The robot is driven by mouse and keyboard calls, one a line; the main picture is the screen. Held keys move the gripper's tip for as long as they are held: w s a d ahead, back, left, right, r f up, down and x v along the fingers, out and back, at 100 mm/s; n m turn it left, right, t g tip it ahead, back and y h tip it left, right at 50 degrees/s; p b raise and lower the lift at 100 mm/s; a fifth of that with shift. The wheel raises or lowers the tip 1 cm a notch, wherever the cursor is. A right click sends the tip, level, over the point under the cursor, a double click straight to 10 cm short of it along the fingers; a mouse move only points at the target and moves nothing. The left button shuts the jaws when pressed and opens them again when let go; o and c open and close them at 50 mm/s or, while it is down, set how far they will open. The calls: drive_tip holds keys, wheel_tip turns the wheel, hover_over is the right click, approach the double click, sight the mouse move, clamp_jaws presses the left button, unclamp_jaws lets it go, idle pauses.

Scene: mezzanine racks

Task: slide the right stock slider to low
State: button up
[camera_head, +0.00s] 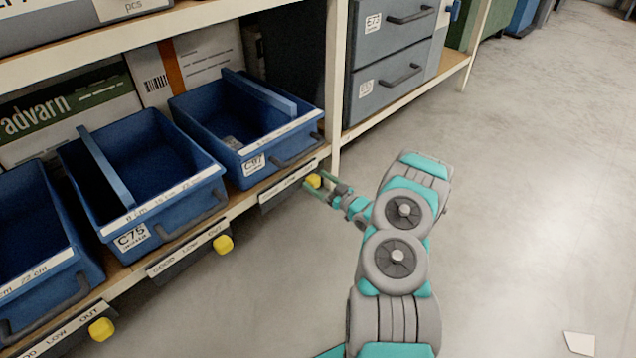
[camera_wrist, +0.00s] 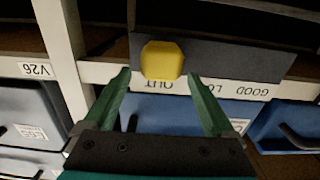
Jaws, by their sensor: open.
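The right stock slider is a dark plate (camera_head: 281,193) with a white label strip on the shelf edge below bin C97. Its yellow knob (camera_head: 313,181) sits at the right end. In the wrist view, which looks upside down, the knob (camera_wrist: 162,60) is by the word OUT, with LOW and GOOD further right along the plate (camera_wrist: 235,62). My gripper (camera_head: 314,182) is at the knob, and its green fingers are open. In the wrist view the fingertips (camera_wrist: 158,75) stand either side of the knob's near part, with small gaps.
Two more sliders with yellow knobs (camera_head: 223,244) (camera_head: 101,329) line the shelf edge to the left. Blue bins (camera_head: 245,125) stand above. A pale rack post (camera_head: 336,90) rises just right of the knob, beside grey drawers (camera_head: 385,75). The floor (camera_head: 530,200) is mostly clear.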

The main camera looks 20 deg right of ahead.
drive_tip(key=shift+w+a, duration=0.1)
drive_tip(key=shift+w, duration=0.05)
drive_tip(key=shift+c, duration=0.2)
clamp_jaws()
idle(0.5)
